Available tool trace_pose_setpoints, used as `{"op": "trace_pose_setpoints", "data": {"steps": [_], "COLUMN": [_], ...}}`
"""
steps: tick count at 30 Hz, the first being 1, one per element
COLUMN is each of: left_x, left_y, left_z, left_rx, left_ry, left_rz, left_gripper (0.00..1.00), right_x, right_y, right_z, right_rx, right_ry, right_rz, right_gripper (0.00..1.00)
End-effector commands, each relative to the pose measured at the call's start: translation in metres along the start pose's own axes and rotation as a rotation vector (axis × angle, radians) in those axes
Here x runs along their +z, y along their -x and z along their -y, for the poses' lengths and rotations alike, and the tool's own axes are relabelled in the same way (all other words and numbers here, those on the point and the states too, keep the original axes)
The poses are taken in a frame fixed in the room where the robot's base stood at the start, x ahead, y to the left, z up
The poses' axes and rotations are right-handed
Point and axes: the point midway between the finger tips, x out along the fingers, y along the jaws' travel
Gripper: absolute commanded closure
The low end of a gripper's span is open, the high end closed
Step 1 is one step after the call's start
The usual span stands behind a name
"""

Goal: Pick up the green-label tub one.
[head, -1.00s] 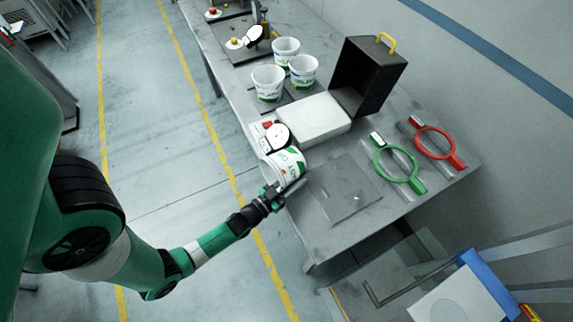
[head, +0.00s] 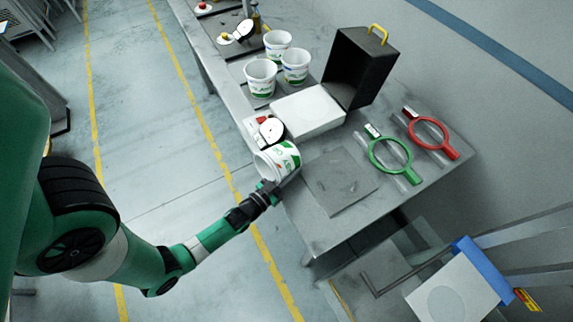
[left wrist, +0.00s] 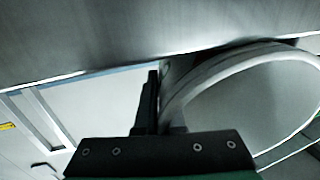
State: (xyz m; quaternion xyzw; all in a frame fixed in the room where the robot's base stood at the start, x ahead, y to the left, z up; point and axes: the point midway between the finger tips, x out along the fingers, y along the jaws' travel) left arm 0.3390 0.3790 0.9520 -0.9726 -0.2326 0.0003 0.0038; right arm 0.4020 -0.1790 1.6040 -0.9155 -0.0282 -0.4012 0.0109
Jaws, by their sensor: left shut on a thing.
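My left gripper (head: 270,187) is shut on a white tub with a green label (head: 286,159) near the table's left edge. The tub is tilted, with its open mouth toward the left in the head view. In the left wrist view, the tub's pale rim (left wrist: 185,88) fills the right side, and a dark finger of my left gripper (left wrist: 151,103) is against its wall. The other fingertip is hidden there. Several similar white tubs (head: 261,76) stand together farther back on the table. My right gripper is not in view.
A white block (head: 308,110) and a black case with a yellow handle (head: 359,68) stand behind the held tub. A round white disc (head: 271,131) is close to it. A flat grey plate (head: 338,181) and green (head: 390,161) and red rings (head: 433,138) lie to the right.

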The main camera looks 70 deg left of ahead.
Motion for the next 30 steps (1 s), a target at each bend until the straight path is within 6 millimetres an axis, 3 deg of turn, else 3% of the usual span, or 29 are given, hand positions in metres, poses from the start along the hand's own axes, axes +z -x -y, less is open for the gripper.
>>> {"op": "trace_pose_setpoints", "data": {"steps": [8,14,21,30], "left_x": [-0.018,-0.038,-0.073,-0.080], "left_y": [0.016,0.057,0.122,0.140], "left_z": [0.000,0.001,0.002,0.001], "left_rx": [-0.001,-0.002,-0.008,-0.003], "left_ry": [0.001,0.001,-0.001,-0.001], "left_rz": [0.001,0.005,0.005,0.002], "left_gripper": [1.00,1.00,1.00,1.00], "right_x": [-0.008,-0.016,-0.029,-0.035], "right_y": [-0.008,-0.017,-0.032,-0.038], "right_z": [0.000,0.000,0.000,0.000], "right_rx": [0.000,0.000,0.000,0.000], "right_ry": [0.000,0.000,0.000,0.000], "right_rz": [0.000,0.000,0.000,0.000], "right_gripper": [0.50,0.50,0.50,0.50]}}
